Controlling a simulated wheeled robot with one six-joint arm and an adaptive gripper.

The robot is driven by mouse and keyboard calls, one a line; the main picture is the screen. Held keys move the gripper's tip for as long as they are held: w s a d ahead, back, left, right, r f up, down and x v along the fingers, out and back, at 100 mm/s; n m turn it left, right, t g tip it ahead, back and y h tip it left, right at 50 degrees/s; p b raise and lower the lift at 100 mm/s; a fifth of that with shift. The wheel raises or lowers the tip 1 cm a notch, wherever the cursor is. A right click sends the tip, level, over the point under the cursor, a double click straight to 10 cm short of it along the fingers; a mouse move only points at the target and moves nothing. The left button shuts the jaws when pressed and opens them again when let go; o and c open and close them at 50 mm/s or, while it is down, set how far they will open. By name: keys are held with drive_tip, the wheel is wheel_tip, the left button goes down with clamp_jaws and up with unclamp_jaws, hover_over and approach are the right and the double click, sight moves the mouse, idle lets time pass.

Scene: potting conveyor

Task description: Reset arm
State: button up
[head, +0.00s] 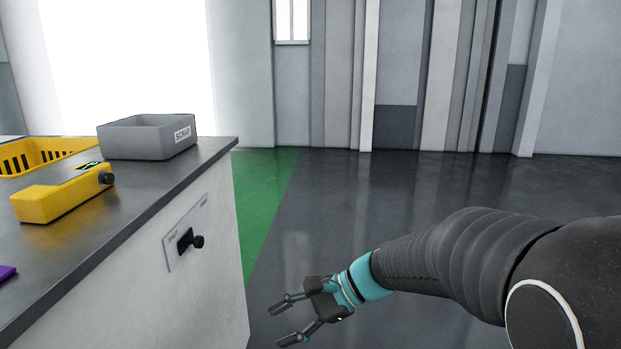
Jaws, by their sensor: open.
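My arm reaches in from the right edge, with a black ribbed sleeve and a teal wrist band. My gripper (282,320) is at its end, in the lower middle of the head view. Its two dark fingers are spread apart and point left, with nothing between them. It hangs over the dark floor, to the right of the counter and apart from it.
A dark-topped counter (165,190) fills the left. On it are a grey SCRAP bin (120,142), a yellow device (50,203), a yellow slotted crate (55,150) and a purple item (6,272). A black knob (198,242) juts from its side. The floor (400,185) beyond is clear.

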drive_tip(key=s+d+f+n+t+h+p, duration=0.1)
drive_tip(key=s+d+n+h, duration=0.35)
drive_tip(key=d, duration=0.25)
drive_tip(key=s+d+n+t+h+p, duration=0.1)
drive_tip(key=s+d+n+h, duration=0.35)
drive_tip(key=d, duration=0.25)
drive_tip(key=s+d+r+n+t+h+p, duration=0.1)
drive_tip(key=s+d+r+n+t+h, duration=0.1)
drive_tip(key=s+d+r+t, duration=0.2)
drive_tip(key=shift+s+d+r+p, duration=0.4)
drive_tip(key=shift+s+d+r, duration=0.85)
drive_tip(key=shift+r, duration=0.55)
drive_tip(key=shift+w+d, duration=0.1)
drive_tip(key=shift+w, duration=0.05)
